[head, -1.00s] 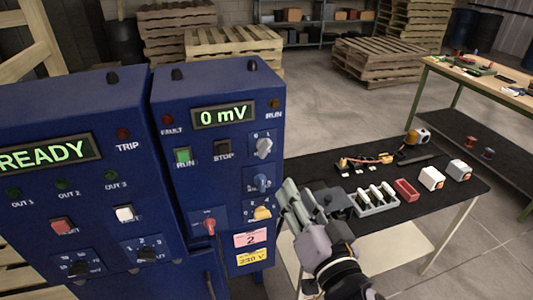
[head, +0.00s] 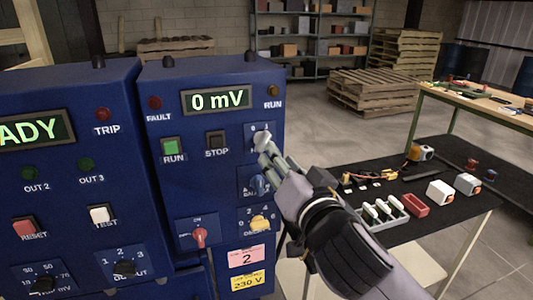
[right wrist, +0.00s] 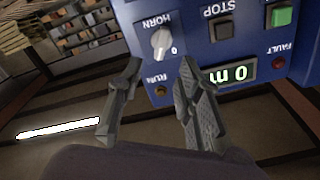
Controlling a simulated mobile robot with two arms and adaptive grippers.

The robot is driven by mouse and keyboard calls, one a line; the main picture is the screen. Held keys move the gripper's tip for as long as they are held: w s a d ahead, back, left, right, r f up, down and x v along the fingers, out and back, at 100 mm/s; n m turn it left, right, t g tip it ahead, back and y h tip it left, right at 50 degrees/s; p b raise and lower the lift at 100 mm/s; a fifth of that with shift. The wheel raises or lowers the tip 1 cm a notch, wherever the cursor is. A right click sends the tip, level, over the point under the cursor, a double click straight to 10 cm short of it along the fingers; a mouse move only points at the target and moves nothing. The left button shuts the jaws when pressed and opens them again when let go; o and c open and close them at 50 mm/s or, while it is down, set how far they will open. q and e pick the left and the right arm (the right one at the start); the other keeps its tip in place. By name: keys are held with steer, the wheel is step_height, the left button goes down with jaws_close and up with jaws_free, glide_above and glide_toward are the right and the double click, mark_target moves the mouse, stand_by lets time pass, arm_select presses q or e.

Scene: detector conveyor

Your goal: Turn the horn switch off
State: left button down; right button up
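The horn switch (right wrist: 162,43) is a pale rotary knob on a plate marked HORN, upside down in the right wrist view. A 0 mark shows beside it; I cannot tell surely which mark the knob points at. In the head view the horn switch (head: 263,139) is at the upper right of the blue panel, partly hidden by my right gripper (head: 268,154). In the right wrist view my right gripper (right wrist: 159,68) is open and empty, its fingers apart with the knob beyond the gap between their tips. Contact is not visible. My left gripper is not in view.
A black-topped table (head: 455,205) with small parts stands at the right.

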mark_target(267, 141)
steer(key=x, duration=0.8)
steer(key=shift+w+a+b, duration=0.1)
steer(key=shift+w+b, duration=0.25)
steer(key=shift+c, duration=0.4)
jaws_close()
